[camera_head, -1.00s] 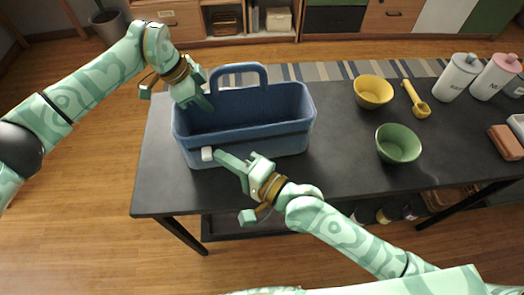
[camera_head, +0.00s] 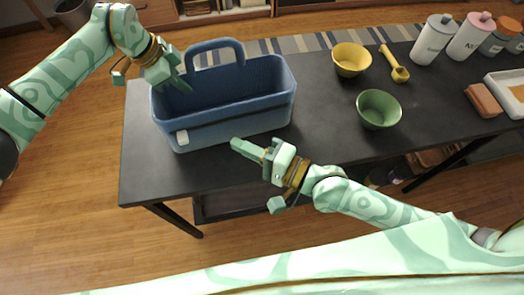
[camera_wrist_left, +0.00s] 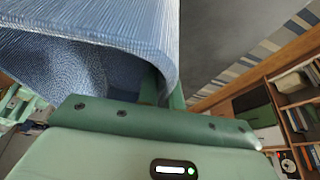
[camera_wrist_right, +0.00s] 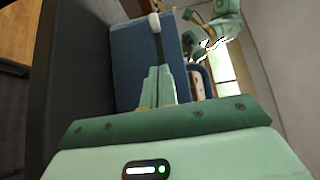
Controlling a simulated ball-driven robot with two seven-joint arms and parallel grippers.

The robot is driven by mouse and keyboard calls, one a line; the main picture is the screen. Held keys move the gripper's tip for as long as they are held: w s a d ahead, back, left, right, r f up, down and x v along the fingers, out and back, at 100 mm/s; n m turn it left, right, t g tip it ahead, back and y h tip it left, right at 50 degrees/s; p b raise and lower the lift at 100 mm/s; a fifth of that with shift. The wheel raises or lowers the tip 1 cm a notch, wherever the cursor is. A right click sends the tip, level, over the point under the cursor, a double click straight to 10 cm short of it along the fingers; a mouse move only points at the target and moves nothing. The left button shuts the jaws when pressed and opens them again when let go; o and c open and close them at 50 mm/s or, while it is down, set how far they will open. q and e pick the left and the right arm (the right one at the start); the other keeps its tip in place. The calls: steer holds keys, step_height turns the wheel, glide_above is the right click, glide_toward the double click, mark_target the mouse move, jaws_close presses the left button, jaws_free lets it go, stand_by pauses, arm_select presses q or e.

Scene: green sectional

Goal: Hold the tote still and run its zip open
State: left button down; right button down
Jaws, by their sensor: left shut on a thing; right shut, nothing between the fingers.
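The blue tote (camera_head: 265,112) stands on the dark table with its top open and its handle up at the back. A small white tab (camera_head: 182,136) sits near the left end of its front face. In the right wrist view the white tab (camera_wrist_right: 154,20) is at the far end of a dark strip along the tote's side. My left gripper (camera_head: 184,86) is shut on the tote's left end wall; the wall also shows in the left wrist view (camera_wrist_left: 110,35). My right gripper (camera_head: 236,145) is shut and empty, close to the front face, right of the tab.
A yellow bowl (camera_head: 351,60), a green bowl (camera_head: 378,110) and a yellow scoop (camera_head: 396,66) stand right of the tote. White canisters (camera_head: 433,40), a brown block (camera_head: 484,101) and a tray (camera_head: 490,77) are further right. The table (camera_head: 320,135) is bare near its front edge.

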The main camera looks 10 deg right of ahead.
arm_select(q)
steer(key=c, duration=1.5)
jaws_free()
arm_select(e)
steer(key=v, duration=0.4)
steer(key=shift+s+d, duration=0.1)
steer(key=shift+d, duration=0.05)
